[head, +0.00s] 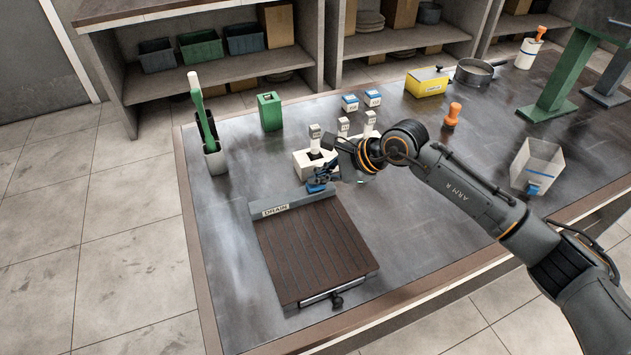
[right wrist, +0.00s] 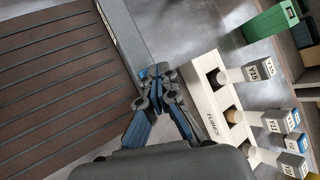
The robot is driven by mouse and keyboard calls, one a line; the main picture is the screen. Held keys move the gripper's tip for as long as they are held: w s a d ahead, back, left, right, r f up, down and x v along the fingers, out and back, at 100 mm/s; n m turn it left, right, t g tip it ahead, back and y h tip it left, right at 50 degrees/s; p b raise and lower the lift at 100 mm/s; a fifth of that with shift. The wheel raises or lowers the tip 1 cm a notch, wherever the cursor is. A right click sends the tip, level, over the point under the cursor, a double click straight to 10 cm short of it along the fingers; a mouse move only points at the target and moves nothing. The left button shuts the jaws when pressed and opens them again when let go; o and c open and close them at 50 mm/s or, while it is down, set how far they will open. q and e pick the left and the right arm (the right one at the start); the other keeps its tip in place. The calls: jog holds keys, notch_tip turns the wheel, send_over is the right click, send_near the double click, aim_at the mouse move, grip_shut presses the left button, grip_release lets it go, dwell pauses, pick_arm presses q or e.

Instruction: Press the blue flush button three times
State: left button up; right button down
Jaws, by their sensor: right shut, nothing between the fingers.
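My right gripper (head: 318,186) is over the gap between the drain board's labelled end and the white tube rack. In the right wrist view its fingertips (right wrist: 157,78) are shut together with nothing between them. The fingers have blue parts. I cannot pick out the blue flush button for certain; if it is by the fingertips, they hide it or blend with it. The brown slatted drain board (head: 312,250), with a grey end bar marked DRAIN (head: 276,209), also fills the left of the right wrist view (right wrist: 50,90). My left gripper is not in view.
The white tube rack (head: 301,169) with labelled tubes stands close beside the gripper; its TUBES label shows in the wrist view (right wrist: 211,125). A green box (head: 270,112), brush holder (head: 215,158), orange-handled stamp (head: 453,114) and clear bin (head: 538,160) stand around.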

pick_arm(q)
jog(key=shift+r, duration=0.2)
pick_arm(e)
jog(key=shift+r, duration=0.85)
jog(key=shift+r, duration=0.1)
jog(key=shift+r+p, duration=1.05)
jog(key=shift+r, duration=1.35)
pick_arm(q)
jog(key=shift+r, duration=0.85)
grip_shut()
